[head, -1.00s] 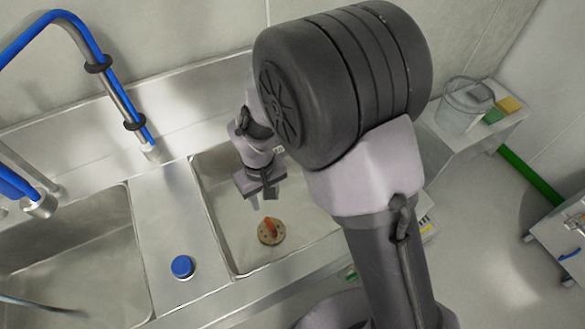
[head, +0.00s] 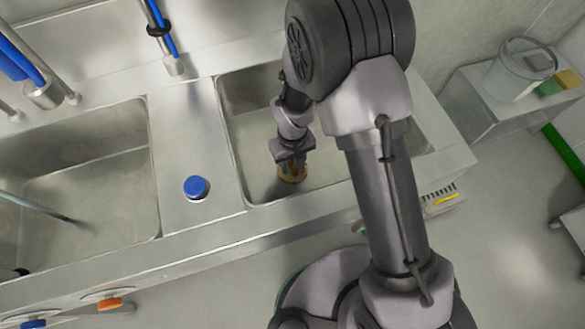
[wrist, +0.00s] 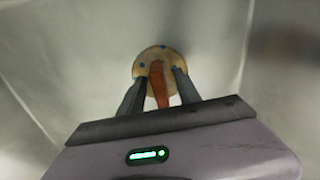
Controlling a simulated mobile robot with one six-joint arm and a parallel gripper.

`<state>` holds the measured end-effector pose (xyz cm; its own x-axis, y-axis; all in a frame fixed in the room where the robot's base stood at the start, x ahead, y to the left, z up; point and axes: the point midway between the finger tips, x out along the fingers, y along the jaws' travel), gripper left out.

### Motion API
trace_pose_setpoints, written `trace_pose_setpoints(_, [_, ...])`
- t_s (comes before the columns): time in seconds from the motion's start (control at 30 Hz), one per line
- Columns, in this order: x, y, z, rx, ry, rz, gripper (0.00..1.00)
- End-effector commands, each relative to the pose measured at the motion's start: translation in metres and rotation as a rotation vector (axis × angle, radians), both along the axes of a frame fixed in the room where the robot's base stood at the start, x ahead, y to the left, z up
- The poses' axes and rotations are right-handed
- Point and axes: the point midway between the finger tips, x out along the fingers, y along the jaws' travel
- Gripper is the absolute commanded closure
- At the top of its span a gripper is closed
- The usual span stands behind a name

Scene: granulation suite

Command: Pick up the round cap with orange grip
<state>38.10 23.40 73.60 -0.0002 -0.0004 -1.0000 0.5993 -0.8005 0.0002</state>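The round cap with orange grip (head: 293,178) lies in the right sink basin (head: 246,165), mostly hidden under my gripper (head: 291,167) in the head view. In the wrist view the tan disc (wrist: 148,58) has small dark blue spots, and its upright orange grip (wrist: 157,86) runs between the fingers. My gripper (wrist: 159,79) is open, with one finger on each side of the orange grip. A gap shows on both sides of the grip. The fingertips reach down close to the disc; whether they touch it I cannot tell.
A blue round cap (head: 196,187) sits on the steel strip between the basins. The left basin (head: 100,185) has a thin rod in it. A clear bucket (head: 515,75) stands on the side table at right. The basin walls surround my gripper.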

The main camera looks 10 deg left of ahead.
Motion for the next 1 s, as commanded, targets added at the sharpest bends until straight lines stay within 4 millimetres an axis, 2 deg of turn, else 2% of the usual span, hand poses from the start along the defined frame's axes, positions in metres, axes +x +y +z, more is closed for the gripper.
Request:
trace_pose_setpoints(0.07, [0.0001,0.0001,0.0021,0.0,0.0,0.0,0.6])
trace_pose_setpoints(0.27, [-0.0001,0.0001,0.0023,0.0,0.0,0.0,0.97])
trace_pose_setpoints(0.3, [-0.0001,0.0001,0.0023,0.0,0.0,0.0,1.0])
trace_pose_setpoints(1.0, [-0.0002,0.0,0.0023,-0.001,0.001,0.0,1.0])
